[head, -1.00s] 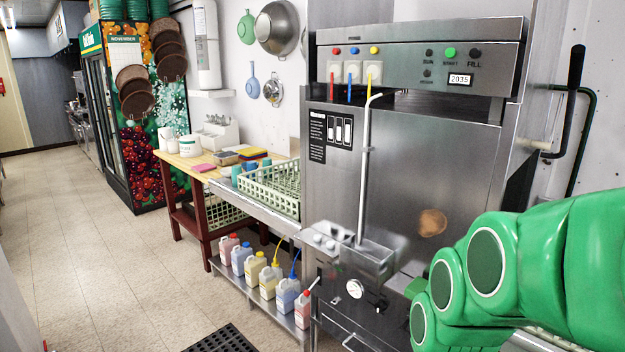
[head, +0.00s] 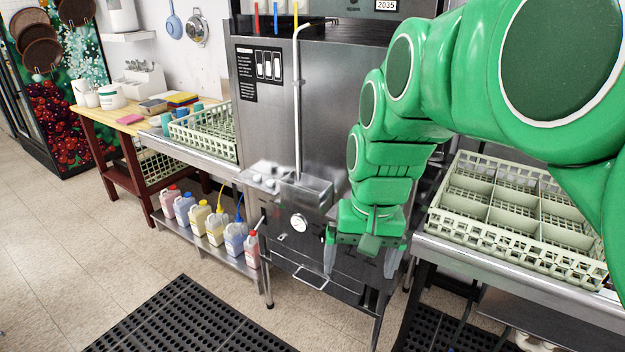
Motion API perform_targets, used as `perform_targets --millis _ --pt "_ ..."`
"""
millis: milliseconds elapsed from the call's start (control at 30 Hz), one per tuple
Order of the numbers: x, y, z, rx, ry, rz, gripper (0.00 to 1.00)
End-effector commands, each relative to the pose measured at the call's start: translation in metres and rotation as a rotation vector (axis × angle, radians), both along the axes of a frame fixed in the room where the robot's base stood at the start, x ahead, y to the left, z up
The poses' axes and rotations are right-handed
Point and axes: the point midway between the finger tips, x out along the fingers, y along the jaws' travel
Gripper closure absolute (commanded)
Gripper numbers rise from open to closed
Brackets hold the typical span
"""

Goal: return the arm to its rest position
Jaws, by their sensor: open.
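My gripper (head: 360,262) hangs at the end of my green arm, right of the middle of the head view. It points down with its two grey fingers spread apart. Nothing shows between the fingers. It is in front of the lower part of the steel dish machine (head: 345,110). My arm comes in from the right edge and bends down to the gripper, hiding part of the machine's right side.
A green dish rack (head: 520,245) with compartments sits on the steel counter at right, close to my arm. Another rack (head: 205,135) is on the left counter. Several bottles (head: 215,225) stand on a low shelf. Black mats (head: 185,320) lie on the floor; the left floor is clear.

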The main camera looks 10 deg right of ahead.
Motion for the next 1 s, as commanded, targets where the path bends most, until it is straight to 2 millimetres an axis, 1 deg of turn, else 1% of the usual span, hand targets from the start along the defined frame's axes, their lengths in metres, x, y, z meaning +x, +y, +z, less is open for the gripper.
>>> perform_targets --millis 33,200,267,300,467,600,700,800,900,1000 --pt "0.019 -0.006 0.008 0.008 -0.021 -0.032 0.00" --pt "0.074 -0.029 0.031 0.038 -0.083 -0.142 0.00" --pt "0.093 -0.039 0.038 0.048 -0.102 -0.181 0.00" --pt "0.106 -0.046 0.044 0.055 -0.119 -0.208 0.00" --pt "0.153 -0.080 0.064 0.082 -0.176 -0.320 0.00" --pt "0.190 -0.115 0.079 0.106 -0.227 -0.421 0.00" --pt "0.210 -0.138 0.089 0.121 -0.260 -0.484 0.00" --pt "0.225 -0.157 0.094 0.131 -0.281 -0.533 0.00" --pt "0.234 -0.169 0.099 0.136 -0.297 -0.563 0.00" --pt "0.238 -0.175 0.101 0.139 -0.305 -0.578 0.00"
